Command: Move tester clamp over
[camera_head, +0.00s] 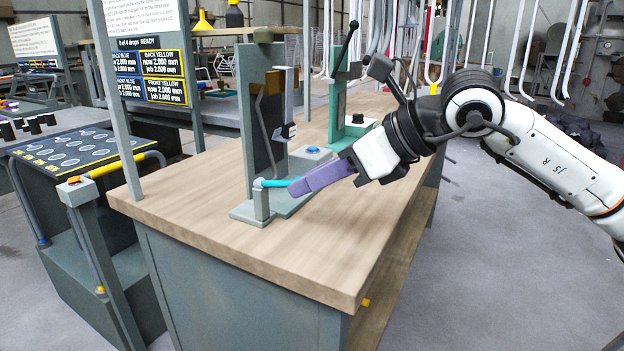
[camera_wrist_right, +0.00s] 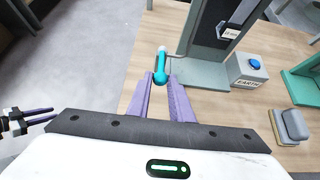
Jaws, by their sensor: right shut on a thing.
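The tester (camera_head: 262,120) is a grey upright stand on a base plate on the wooden bench. Its clamp is a teal lever (camera_head: 277,183) that lies low, pivoting on a short grey post (camera_head: 261,203) at the near left of the base. The teal lever also shows in the right wrist view (camera_wrist_right: 160,68).
A box with a blue button (camera_head: 312,155) stands right behind the lever. A green stand (camera_head: 338,115) with a black-handled lever is farther back. The bench front (camera_head: 285,265) is clear. A sign post (camera_head: 118,100) rises at the bench's left; a dark tray table (camera_head: 75,160) is beyond.

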